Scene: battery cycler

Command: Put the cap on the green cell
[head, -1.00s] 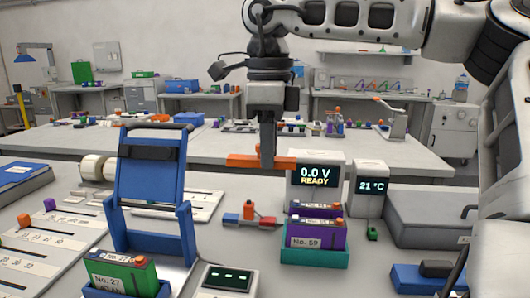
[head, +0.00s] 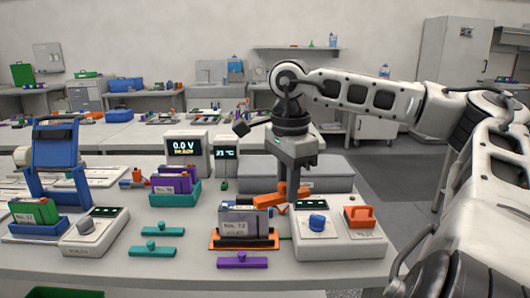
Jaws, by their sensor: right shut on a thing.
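The green cell (head: 36,212) stands in a blue holder (head: 38,231) at the left, in front of a blue frame. My right gripper (head: 290,191) is shut on an orange bar-shaped piece (head: 264,199), which looks like a cap. It holds the piece above the bench, close to the grey cell (head: 245,222) and far to the right of the green cell. The fingers hide part of the piece. My left gripper is out of view.
The grey cell stands in an orange holder (head: 215,241). A box with blue and orange knobs (head: 340,246) is to its right. Teal bars (head: 155,251) and a purple bar (head: 242,261) lie in front. Purple cells (head: 172,183) sit in a teal tray (head: 176,197).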

